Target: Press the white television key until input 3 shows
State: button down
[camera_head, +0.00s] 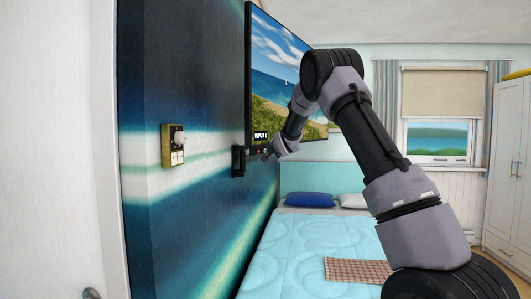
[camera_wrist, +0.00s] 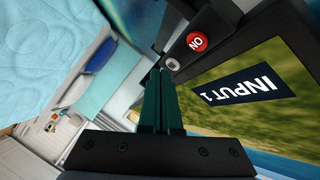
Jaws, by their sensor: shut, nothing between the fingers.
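The television (camera_head: 285,75) hangs on the left wall and shows a beach picture. Its dark label reads INPUT 1, clear in the wrist view (camera_wrist: 252,84) and small in the head view (camera_head: 261,135). My gripper (camera_wrist: 161,72) is shut and empty. Its fingertips are close beside the white key in the wrist view; I cannot tell whether they touch it. In the head view, my fingers and the key are too small to make out.
A bed with a light-blue cover (camera_head: 310,245) stands below the television. A yellow-framed switch plate (camera_head: 174,146) is on the wall at left. A white wardrobe (camera_head: 508,165) stands at right, and a window (camera_head: 437,135) is at the back.

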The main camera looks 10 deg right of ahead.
jog(key=shift+w+a, duration=0.3)
jog(key=shift+a, duration=0.05)
dwell(0.9)
jog(key=shift+s+d, duration=0.5)
jog(key=shift+d, duration=0.05)
jog(key=shift+d, duration=0.1)
jog(key=s+d, duration=0.3)
jog(key=shift+s+d, duration=0.1)
jog(key=shift+d, duration=0.2)
dwell(0.7)
